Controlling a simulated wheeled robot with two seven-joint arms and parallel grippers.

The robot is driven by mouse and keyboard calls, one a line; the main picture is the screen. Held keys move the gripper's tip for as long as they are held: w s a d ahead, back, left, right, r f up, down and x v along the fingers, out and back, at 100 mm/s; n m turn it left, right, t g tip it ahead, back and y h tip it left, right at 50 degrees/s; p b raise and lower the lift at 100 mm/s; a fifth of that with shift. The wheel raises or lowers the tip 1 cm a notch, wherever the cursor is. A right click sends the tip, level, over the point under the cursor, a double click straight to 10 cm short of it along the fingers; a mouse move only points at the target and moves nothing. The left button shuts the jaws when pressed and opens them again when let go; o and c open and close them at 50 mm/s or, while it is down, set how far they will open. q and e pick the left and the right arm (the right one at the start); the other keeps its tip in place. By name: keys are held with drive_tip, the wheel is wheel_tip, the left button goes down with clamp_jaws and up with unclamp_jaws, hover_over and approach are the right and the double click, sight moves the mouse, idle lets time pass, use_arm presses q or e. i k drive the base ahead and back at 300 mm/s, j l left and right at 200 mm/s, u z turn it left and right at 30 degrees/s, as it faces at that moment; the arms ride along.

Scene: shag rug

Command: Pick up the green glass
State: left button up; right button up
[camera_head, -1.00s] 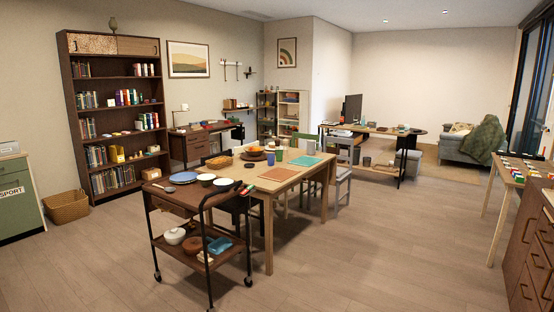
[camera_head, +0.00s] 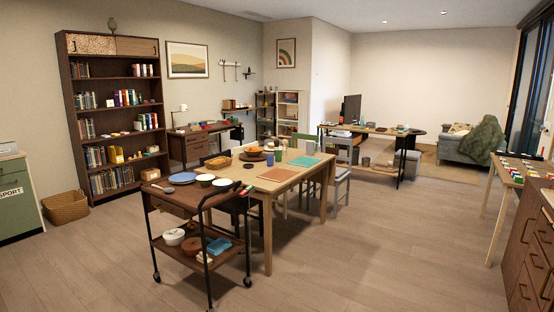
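No thing is clear enough for me to name as the green glass. The small things at the table's far edge are too small to tell apart. Neither of my grippers is in view.
A dark two-tier cart (camera_head: 206,261) with bowls and plates stands in front of the table. A bookshelf (camera_head: 66,115) and wicker basket (camera_head: 67,206) are at the left. A wooden side table (camera_head: 494,212) stands right. The floor (camera_head: 390,240) between is clear.

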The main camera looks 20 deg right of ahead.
sight(278, 154)
drive_tip(key=i+l+z, duration=0.6)
drive_tip(key=i+l, duration=0.2)
drive_tip(key=i+l+z, duration=0.3)
drive_tip(key=i, duration=0.15)
drive_tip(key=i+l+z, duration=0.1)
drive_tip(key=i+z, duration=0.2)
drive_tip(key=i, duration=0.15)
drive_tip(key=i+z, duration=0.3)
drive_tip(key=i, duration=0.9)
drive_tip(key=i+l+u, duration=0.15)
drive_tip(key=i, duration=0.55)
drive_tip(key=i+l, duration=0.1)
drive_tip(key=i, duration=0.65)
drive_tip(key=i+l+u, duration=0.1)
drive_tip(key=i+u, duration=0.25)
drive_tip(key=u, duration=0.15)
drive_tip(key=i+l+u, duration=0.2)
drive_tip(key=i+u, duration=0.15)
drive_tip(key=u, duration=0.15)
drive_tip(key=i+l+u, duration=0.3)
drive_tip(key=u, duration=0.2)
drive_tip(key=i+l+u, duration=0.2)
drive_tip(key=l+u, duration=0.3)
